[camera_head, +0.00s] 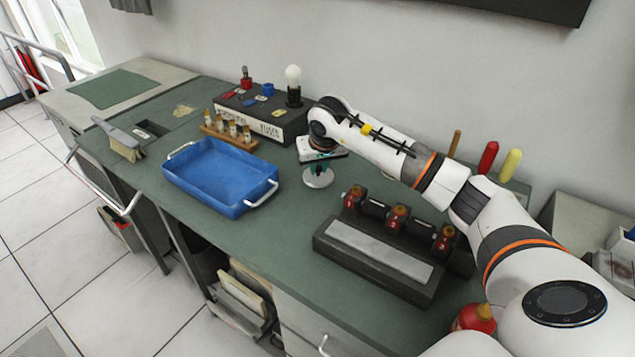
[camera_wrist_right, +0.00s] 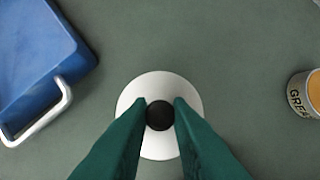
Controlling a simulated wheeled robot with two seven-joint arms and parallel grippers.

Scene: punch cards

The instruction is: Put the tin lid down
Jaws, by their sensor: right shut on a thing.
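The tin lid is a round white disc with a black knob. In the head view the lid (camera_head: 318,179) is below my right gripper (camera_head: 321,166), over the green worktop to the right of the blue tray. In the right wrist view the lid (camera_wrist_right: 160,83) lies flat to the camera, with the fingertips of my right gripper (camera_wrist_right: 160,110) shut on its black knob (camera_wrist_right: 160,115). Whether the lid touches the worktop or hangs just above it I cannot tell. My left gripper is not in view.
The blue tray (camera_head: 217,167) with metal handles stands left of the lid. A labelled tin (camera_wrist_right: 304,93) is at the right wrist view's right edge. A switch box (camera_head: 262,122) stands behind.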

